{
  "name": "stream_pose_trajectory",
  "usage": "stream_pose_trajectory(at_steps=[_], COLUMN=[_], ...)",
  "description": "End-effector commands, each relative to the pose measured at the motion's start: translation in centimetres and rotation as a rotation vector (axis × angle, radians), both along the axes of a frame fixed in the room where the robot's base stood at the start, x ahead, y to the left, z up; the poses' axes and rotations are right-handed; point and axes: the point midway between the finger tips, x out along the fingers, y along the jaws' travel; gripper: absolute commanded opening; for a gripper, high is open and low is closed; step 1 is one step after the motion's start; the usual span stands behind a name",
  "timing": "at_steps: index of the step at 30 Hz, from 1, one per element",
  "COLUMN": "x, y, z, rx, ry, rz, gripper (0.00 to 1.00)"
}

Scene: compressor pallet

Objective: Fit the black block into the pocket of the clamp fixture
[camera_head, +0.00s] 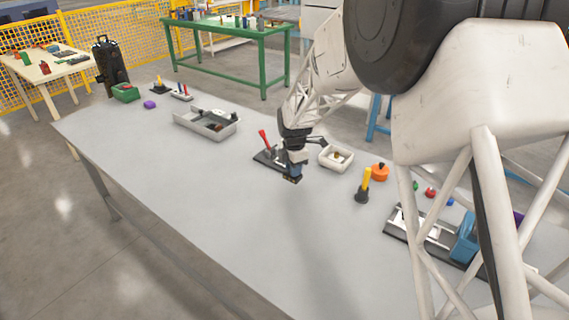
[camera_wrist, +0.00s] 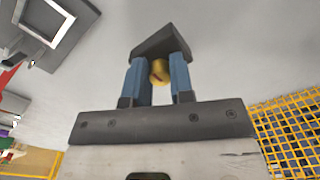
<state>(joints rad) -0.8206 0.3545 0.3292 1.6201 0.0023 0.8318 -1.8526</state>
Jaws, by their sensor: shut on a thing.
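My gripper (camera_wrist: 158,75) is shut on the black block (camera_wrist: 160,42), with its blue fingers on either side. A yellow rounded part (camera_wrist: 159,72) shows between the fingers beside the block. In the head view my gripper (camera_head: 292,174) is above the grey table, at the front right of the clamp fixture (camera_head: 266,160). The fixture has a dark base and a raised red handle (camera_head: 265,140). A red piece at the left edge of the wrist view looks like this handle (camera_wrist: 10,78).
A white square tray (camera_head: 336,158) stands right of my gripper. A yellow-handled tool (camera_head: 365,185) and an orange round part (camera_head: 380,172) are further right. A grey bin (camera_head: 207,123) is at the back left. The table's (camera_head: 220,195) front middle is clear.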

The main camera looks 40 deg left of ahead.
Motion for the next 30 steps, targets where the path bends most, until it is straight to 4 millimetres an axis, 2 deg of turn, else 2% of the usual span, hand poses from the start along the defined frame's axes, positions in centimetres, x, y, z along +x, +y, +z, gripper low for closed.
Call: stream_pose_trajectory(at_steps=[11, 30], x=[0.8, 6.1], y=[0.8, 6.4], z=[-0.1, -0.9], rx=[0.001, 0.000], ry=[0.000, 0.000], rz=[-0.001, -0.001], gripper=[0.00, 0.00])
